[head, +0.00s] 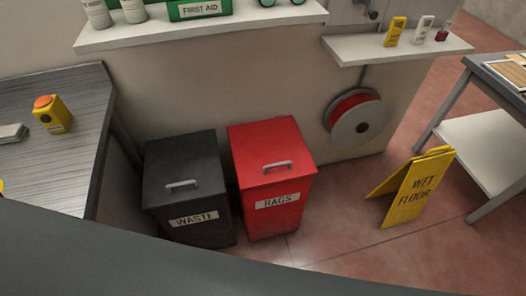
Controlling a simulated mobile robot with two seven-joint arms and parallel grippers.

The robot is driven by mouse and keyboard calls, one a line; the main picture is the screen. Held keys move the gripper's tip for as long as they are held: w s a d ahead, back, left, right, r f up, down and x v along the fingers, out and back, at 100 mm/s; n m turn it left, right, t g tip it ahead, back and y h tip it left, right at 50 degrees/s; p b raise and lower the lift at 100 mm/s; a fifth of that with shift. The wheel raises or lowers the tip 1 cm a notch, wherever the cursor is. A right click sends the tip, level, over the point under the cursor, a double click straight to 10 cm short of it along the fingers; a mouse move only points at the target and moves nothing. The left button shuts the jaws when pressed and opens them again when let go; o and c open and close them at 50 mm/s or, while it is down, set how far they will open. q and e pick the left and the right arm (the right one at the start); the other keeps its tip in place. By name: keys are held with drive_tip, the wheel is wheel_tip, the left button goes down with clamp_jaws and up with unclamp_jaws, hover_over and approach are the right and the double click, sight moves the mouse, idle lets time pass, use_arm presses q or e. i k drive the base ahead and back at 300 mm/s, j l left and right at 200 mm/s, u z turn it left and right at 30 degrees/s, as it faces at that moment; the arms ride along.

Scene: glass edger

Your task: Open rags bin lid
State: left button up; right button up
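The red rags bin (269,213) stands on the floor against the wall, with a "RAGS" label on its front. Its red lid (262,142) is shut and has a grey bar handle (277,167) near the front edge. Neither of my grippers shows in the head view, so nothing is seen touching the bin or its handle.
A black waste bin (200,227) with a shut lid stands close on the left. A grey table (80,95) is further left. A yellow wet floor sign (410,195) stands on the right, below a hose reel (360,123). Shelves (215,27) hang above. Floor between rags bin and sign is clear.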

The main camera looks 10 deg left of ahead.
sight(265, 152)
drive_tip(key=i+l+u, duration=0.4)
drive_tip(key=l, duration=0.15)
drive_tip(key=i+l+u, duration=0.1)
drive_tip(key=l+u, duration=0.15)
drive_tip(key=i+l+u, duration=0.2)
drive_tip(key=l, duration=0.2)
drive_tip(key=k, duration=0.1)
